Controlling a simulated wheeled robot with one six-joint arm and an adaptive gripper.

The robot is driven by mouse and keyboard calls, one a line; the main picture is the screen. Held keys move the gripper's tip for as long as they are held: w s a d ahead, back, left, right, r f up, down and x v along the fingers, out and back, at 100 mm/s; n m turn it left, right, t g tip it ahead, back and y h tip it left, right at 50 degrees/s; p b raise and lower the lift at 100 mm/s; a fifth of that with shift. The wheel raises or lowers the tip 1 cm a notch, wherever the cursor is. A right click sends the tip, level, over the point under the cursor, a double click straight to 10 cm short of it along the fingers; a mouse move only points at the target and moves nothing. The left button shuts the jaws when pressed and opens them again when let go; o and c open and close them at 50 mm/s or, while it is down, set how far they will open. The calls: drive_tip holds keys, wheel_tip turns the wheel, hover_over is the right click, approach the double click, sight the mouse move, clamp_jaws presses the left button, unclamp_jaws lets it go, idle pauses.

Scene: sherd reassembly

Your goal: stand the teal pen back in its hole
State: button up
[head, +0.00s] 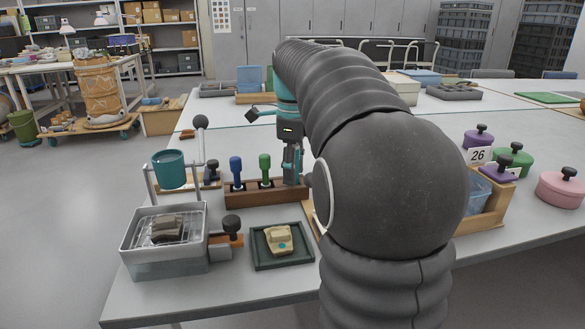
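A brown wooden pen rack (262,196) stands on the near table, left of my arm. A blue pen (236,171) and a green pen (265,168) stand upright in it. My gripper (292,179) points down over the right end of the rack. Its fingers are small in the picture, with some teal showing at them. I cannot tell whether that teal is the teal pen or part of the gripper, nor whether the fingers are open or shut. No teal pen can be made out clearly elsewhere.
Left of the rack are a teal cup (169,170) on a stand and a metal box (164,262) with a sherd on its grille. A dark green tray (259,260) holds a pale sherd with a teal dot. My arm hides the table's middle. Lidded pots (561,190) stand at right.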

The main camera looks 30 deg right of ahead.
wheel_tip(320, 180, up, 12)
idle(0.7)
idle(0.4)
